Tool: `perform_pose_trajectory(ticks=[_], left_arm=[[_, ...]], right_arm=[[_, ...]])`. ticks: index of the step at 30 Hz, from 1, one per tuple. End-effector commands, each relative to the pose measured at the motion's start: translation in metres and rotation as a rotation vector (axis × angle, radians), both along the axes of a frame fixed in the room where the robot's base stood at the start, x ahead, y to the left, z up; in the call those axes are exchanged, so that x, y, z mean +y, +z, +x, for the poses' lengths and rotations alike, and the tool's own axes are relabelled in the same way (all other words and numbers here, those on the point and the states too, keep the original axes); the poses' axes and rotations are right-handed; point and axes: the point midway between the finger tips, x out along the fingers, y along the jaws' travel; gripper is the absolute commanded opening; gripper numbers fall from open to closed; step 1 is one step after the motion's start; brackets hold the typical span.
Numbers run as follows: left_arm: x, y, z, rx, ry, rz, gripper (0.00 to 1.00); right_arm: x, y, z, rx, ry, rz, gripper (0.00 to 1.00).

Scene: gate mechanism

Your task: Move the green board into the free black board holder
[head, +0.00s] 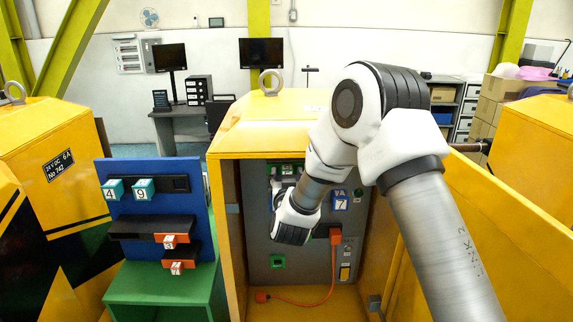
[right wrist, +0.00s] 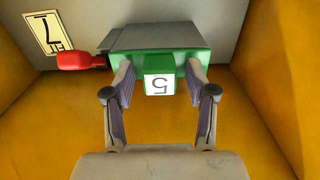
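The green board (right wrist: 191,62) sits at the grey panel inside the yellow cabinet, with its green handle block marked 5 (right wrist: 159,84) facing me in the right wrist view. In the head view, green parts (head: 287,169) show just above my right gripper (head: 284,183), which hides much of that spot. In the right wrist view my right gripper (right wrist: 160,75) has a finger on each side of the handle, with visible gaps, so it is open. Black board holders (head: 135,229) are on the blue stand at left. My left gripper is not in view.
Teal blocks 4 (head: 113,189) and 9 (head: 144,189) and orange blocks (head: 171,241) occupy parts of the blue stand (head: 195,170). A red plug (head: 336,236) with a cable hangs at the panel. The yellow cabinet walls (head: 229,220) closely flank my right arm.

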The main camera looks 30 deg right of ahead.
Motion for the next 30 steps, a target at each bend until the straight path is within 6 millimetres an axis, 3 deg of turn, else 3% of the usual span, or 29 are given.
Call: perform_pose_trajectory(ticks=[1,4,30], left_arm=[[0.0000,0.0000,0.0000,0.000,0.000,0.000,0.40],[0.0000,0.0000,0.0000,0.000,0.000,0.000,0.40],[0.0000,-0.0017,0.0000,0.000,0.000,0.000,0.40]], right_arm=[[0.0000,0.0001,0.0000,0.000,0.000,0.000,0.34],[0.0001,0.0001,0.0001,0.000,0.000,0.000,0.00],[0.0037,0.0004,-0.0057,-0.001,0.000,0.000,0.00]])
